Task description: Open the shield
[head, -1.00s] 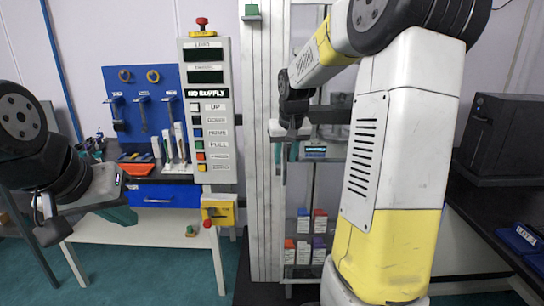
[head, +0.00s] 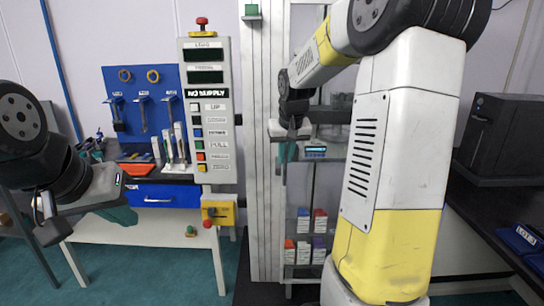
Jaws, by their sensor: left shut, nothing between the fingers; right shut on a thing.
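The shield (head: 312,195) appears to be the clear panel in the frame to the right of the tall white column; its outline is faint and I cannot tell how far it stands open. My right gripper (head: 284,165) points down at the panel's left side, beside the column. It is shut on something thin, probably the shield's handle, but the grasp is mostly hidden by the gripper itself. My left gripper (head: 48,228) is shut and empty at the far left, in front of the white workbench.
A control panel (head: 208,110) with several labelled buttons stands left of the column (head: 262,220). A blue tool board (head: 143,105) and blue drawer (head: 160,196) are behind my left gripper. Small boxes (head: 303,250) sit low behind the panel. A black cabinet (head: 505,135) stands at right.

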